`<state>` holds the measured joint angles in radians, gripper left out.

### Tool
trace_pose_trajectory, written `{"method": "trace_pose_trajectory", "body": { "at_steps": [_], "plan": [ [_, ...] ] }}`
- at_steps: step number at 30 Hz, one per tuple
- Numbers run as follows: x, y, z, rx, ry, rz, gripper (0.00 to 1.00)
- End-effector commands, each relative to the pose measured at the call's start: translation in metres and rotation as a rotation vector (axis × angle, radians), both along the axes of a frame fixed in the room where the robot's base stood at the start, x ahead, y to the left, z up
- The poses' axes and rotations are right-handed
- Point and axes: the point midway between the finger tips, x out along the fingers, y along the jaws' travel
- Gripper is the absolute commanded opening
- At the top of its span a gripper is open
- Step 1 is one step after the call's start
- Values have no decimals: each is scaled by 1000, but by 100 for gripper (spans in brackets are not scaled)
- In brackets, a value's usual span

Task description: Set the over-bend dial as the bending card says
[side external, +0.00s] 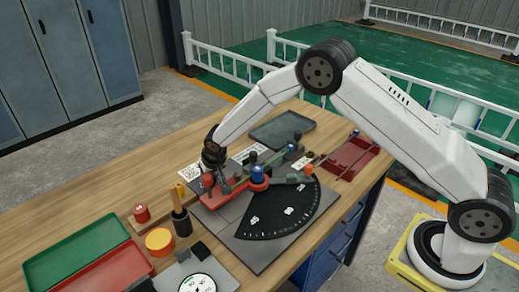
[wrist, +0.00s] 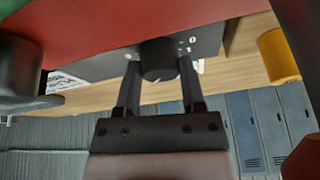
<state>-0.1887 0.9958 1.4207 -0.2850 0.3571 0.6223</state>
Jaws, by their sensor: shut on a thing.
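In the wrist view, the over-bend dial is a black round knob (wrist: 157,50) on a dark grey panel with small white marks beside it, one reading 0. My gripper (wrist: 159,72) has one finger on each side of the knob and is shut on it. In the side external view, my gripper (side external: 212,162) is at the left end of the red bender arm (side external: 232,188), and the knob is hidden there. White printed cards (side external: 191,173) lie on the bench behind the bender; their writing is too small to read, and I cannot tell which is the bending card.
The bender stands on a grey plate with a black angle scale (side external: 270,222). Green (side external: 75,252) and red trays, a yellow cup (side external: 160,241) and a black holder (side external: 181,221) are at the left. A dark tray (side external: 283,129) and a red rack (side external: 350,156) are behind.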

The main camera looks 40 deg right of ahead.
Motion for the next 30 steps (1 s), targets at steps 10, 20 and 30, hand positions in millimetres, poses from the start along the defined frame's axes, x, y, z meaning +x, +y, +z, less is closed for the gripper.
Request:
{"method": "trace_pose_trajectory", "body": {
  "at_steps": [10, 20, 30],
  "plan": [
    [-1, 2, -1, 0, 1, -122, 0],
    [-1, 1, -1, 0, 0, -158, 0],
    [0, 1, 0, -1, -1, -156, 86]
  ]
}}
